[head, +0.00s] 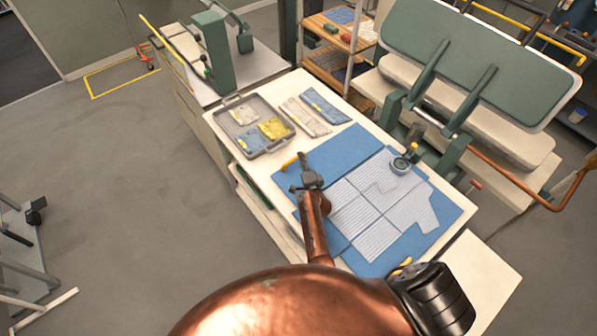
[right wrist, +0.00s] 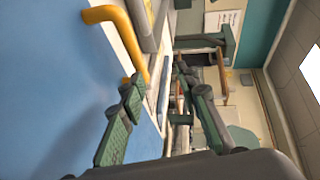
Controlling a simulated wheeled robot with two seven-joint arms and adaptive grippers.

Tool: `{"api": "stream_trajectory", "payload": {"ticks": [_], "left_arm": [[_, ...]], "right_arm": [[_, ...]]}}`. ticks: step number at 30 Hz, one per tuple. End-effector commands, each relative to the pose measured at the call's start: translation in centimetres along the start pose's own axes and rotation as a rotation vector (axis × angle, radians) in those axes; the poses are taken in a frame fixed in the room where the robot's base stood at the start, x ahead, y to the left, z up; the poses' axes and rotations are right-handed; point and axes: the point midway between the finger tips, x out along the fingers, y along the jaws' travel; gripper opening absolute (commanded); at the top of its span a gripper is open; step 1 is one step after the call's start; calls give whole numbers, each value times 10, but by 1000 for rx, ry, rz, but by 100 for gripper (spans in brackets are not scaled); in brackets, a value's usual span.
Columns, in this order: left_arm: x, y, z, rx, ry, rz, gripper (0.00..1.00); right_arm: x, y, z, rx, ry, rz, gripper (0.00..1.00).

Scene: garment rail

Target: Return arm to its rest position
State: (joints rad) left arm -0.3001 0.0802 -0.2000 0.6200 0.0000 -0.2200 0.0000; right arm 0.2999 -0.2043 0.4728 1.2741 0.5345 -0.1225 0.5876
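My right arm (head: 315,230), copper coloured, reaches from the bottom of the head view over the worktable. Its gripper (head: 306,166) is above the blue mat (head: 345,150), near the mat's left side. In the right wrist view the two green fingers of this gripper (right wrist: 158,82) stand apart with nothing between them. A yellow bent handle (right wrist: 128,40) shows just beyond the fingers, and it appears left of the gripper in the head view (head: 290,162). I cannot tell whether it touches the gripper. My left gripper is not in view.
Striped fabric pieces (head: 358,211) lie on the mat, with a round green-grey item (head: 400,166) at their far edge. A grey tray (head: 263,146) with folded garments stands at the table's far left. A large green press (head: 480,55) stands at the right.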

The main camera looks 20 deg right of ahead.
Motion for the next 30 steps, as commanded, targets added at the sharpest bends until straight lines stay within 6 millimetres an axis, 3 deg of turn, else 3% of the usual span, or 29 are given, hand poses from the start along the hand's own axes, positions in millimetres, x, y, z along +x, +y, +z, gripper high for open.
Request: {"api": "stream_trajectory", "payload": {"ticks": [1,22,30], "left_arm": [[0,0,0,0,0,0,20],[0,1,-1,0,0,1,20],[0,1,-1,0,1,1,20]], "right_arm": [[-23,31,34,30,-30,43,30],[-26,32,34,31,-30,45,30],[-2,32,35,31,-31,44,30]]}}
